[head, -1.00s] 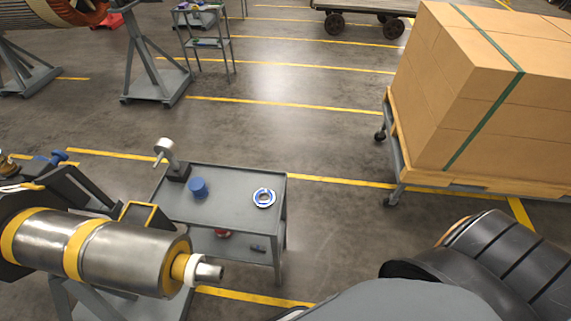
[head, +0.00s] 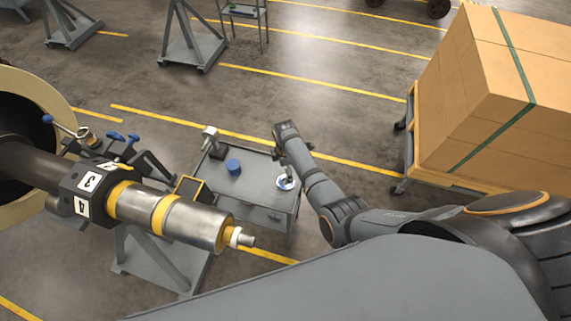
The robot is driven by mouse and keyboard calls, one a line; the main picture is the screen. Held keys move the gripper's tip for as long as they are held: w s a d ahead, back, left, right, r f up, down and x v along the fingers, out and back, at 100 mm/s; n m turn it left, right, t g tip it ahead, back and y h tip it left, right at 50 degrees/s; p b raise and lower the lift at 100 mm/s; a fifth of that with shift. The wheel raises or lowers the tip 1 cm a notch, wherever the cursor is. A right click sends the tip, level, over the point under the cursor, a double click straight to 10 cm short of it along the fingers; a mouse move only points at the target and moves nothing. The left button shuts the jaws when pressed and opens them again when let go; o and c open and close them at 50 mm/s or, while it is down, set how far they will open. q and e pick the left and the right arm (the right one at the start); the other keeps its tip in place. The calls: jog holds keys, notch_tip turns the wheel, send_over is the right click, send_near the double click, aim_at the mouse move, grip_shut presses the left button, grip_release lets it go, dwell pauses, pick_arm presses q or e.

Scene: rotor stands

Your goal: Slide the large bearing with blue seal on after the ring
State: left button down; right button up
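The large bearing with the blue seal (head: 283,185) lies flat on the top of the grey cart, near its right end. My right gripper (head: 287,178) points down at it from above and partly hides it. The fingers are too small to show whether they are open or shut, or touch the bearing. My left gripper is out of view.
A blue cylinder (head: 233,167) and a small upright fixture (head: 210,138) stand on the cart (head: 258,170). The rotor rests on a grey stand (head: 165,262) left of the cart. A pallet of strapped boxes (head: 500,100) stands right. Floor behind the cart is open.

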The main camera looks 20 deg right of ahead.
notch_tip(320, 180, down, 9)
jog(key=b, duration=0.8)
jog(key=shift+s+d+f+b, duration=0.1)
jog(key=shift+s+f+b, duration=0.05)
jog(key=shift+b, duration=0.2)
jog(key=shift+f+b, duration=0.3)
jog(key=shift+f, duration=0.15)
jog(key=shift+c, duration=0.2)
jog(key=c, duration=1)
jog(key=shift+r, duration=0.2)
